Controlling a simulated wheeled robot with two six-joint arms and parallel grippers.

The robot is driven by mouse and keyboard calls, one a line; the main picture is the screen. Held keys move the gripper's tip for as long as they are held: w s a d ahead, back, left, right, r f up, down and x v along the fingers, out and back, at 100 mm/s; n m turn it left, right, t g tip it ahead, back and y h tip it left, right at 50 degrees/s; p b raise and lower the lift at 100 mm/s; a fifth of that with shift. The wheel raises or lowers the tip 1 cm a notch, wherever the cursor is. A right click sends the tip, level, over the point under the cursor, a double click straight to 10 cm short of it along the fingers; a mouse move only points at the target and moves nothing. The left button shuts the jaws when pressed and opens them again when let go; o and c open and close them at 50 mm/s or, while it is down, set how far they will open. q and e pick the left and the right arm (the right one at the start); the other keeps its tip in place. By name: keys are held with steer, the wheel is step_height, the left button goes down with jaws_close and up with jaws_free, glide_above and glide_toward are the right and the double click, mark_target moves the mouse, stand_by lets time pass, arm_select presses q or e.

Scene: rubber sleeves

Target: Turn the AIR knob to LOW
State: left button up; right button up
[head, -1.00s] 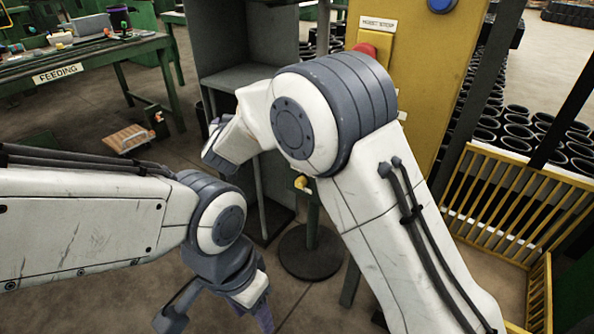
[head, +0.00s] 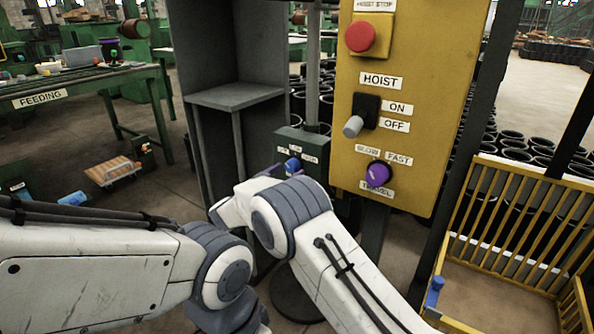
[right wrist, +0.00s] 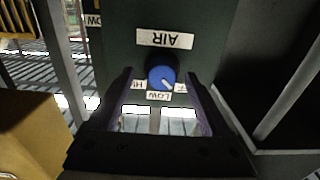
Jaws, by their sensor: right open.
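The AIR knob is a blue dial on a dark green box; it shows in the head view (head: 292,165) and close up in the right wrist view (right wrist: 161,76). In the wrist view its AIR label (right wrist: 165,39) appears upside down. The LOW label (right wrist: 159,96) is below the knob there, HI is at left, and a partly hidden label is at right. The knob's white mark points down-right, between LOW and the right label. My right gripper (right wrist: 159,74) is open, its fingers on either side of the knob in the picture; contact cannot be told. My left gripper is out of view.
A yellow panel (head: 405,60) with a red stop button (head: 361,37), a grey HOIST lever (head: 353,126) and a purple TRAVEL knob (head: 377,175) stands right of the box. A grey cabinet (head: 235,95) is behind at left. A yellow railed cage (head: 520,215) is at right.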

steer(key=shift+x, duration=1.05)
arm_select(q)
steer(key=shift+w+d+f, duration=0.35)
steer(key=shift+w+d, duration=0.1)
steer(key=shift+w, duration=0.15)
arm_select(e)
steer(key=shift+a, duration=0.1)
jaws_close()
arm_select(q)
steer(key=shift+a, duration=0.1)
arm_select(e)
steer(key=shift+a, duration=0.1)
